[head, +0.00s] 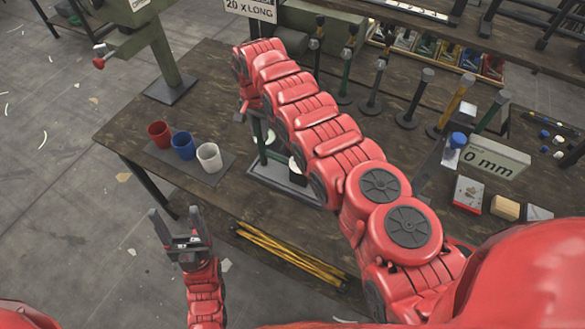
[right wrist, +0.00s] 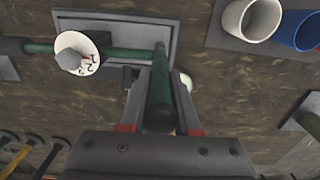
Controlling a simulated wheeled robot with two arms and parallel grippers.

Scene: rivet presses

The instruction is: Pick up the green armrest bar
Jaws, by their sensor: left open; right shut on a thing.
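In the right wrist view my right gripper (right wrist: 157,76) is shut on a green bar (right wrist: 161,92) with a dark near end. The bar stands between the two fingers, above or at the edge of a grey tray (right wrist: 66,20); I cannot tell whether it touches the tray. In the head view part of a green bar (head: 258,133) shows beside my right forearm, which hides most of the right gripper. My left gripper (head: 177,222) is open and empty, off the table's front left edge.
Red (head: 160,134), blue (head: 183,146) and white (head: 209,157) cups stand on a mat at left. Yellow rods (head: 285,252) lie along the front edge. Several upright bars, a "0 mm" block (head: 493,160) and small boxes occupy the right side.

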